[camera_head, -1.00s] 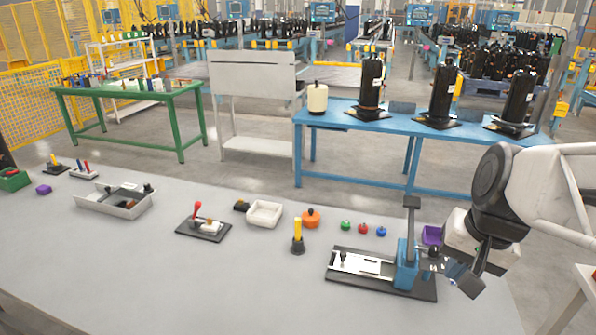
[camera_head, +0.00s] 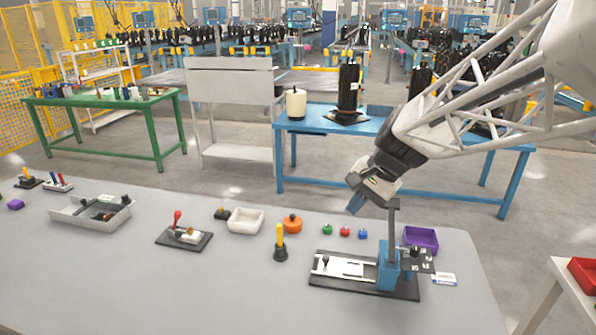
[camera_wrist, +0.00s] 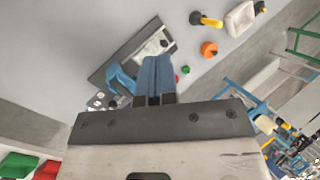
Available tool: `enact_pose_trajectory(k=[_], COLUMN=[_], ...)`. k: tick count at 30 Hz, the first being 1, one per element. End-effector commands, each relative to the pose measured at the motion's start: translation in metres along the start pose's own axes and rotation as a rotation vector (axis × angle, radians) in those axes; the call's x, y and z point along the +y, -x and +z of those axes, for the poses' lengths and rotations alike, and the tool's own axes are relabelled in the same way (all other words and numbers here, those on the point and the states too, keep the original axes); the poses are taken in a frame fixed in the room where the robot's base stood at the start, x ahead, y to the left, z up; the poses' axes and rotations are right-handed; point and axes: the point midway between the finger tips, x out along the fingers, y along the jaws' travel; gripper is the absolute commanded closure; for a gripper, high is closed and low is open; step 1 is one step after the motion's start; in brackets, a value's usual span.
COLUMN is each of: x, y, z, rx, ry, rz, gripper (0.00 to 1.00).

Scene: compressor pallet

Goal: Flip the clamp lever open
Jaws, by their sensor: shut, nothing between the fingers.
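A blue clamp block (camera_head: 388,267) stands on a black base plate (camera_head: 405,290) at the right of the grey table. Its dark lever (camera_head: 393,230) stands upright, with a wider bar across its top. My gripper (camera_head: 355,204) is shut and empty, its blue fingers just left of the lever top in the head view; I cannot tell whether they touch it. In the wrist view the shut fingers (camera_wrist: 154,80) partly cover the fixture, and the blue block (camera_wrist: 120,80) shows beside them. The lever is not clear there.
A smaller fixture with a red handle (camera_head: 178,220) stands left of centre. A yellow-handled tool (camera_head: 280,240), an orange knob (camera_head: 292,223), several small coloured knobs and a purple bin (camera_head: 421,238) lie around the clamp. The table's front middle is clear.

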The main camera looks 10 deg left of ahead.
Motion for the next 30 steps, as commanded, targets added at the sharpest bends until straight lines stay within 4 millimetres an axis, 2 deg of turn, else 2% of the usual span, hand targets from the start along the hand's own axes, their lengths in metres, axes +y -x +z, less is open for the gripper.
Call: enact_pose_trajectory(k=[16,30], x=[-0.097,-0.177], y=[-0.062,-0.131], z=[-0.046,-0.077], rx=[-0.154,-0.292], ry=[-0.153,-0.293], rz=[-0.096,-0.160], gripper=[1.00,1.00])
